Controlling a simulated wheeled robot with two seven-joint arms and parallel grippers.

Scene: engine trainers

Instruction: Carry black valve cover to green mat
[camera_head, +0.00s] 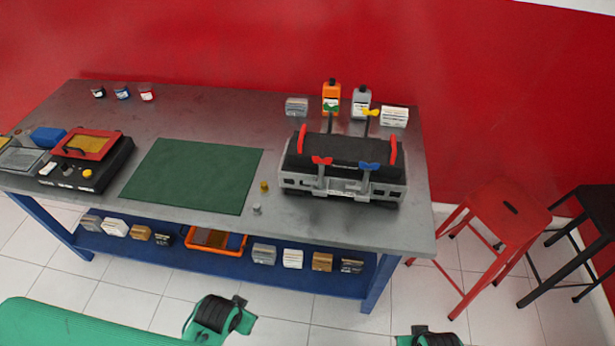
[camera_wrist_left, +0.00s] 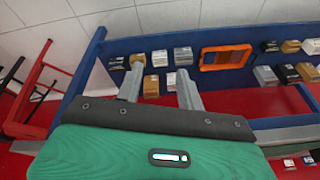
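The black valve cover (camera_head: 338,150) lies on the grey engine block (camera_head: 345,188) at the table's right. It has a red handle at each end. Red (camera_head: 322,160), blue (camera_head: 370,166), green (camera_head: 330,107) and yellow (camera_head: 370,112) wing-shaped knobs stand on posts along its front and back. The green mat (camera_head: 194,174) lies flat and empty left of the engine. My left gripper (camera_wrist_left: 160,78) is open and empty, its grey fingers apart before the lower shelf in the left wrist view. Only green and black arm parts show along the head view's bottom edge; my right gripper's fingers are out of frame.
A black case with a red-framed lid (camera_head: 87,145) stands left of the mat. Bottles and small boxes line the table behind the engine. The blue shelf (camera_head: 215,262) below holds boxes and an orange tray (camera_head: 215,239). A red stool (camera_head: 505,215) stands right of the table.

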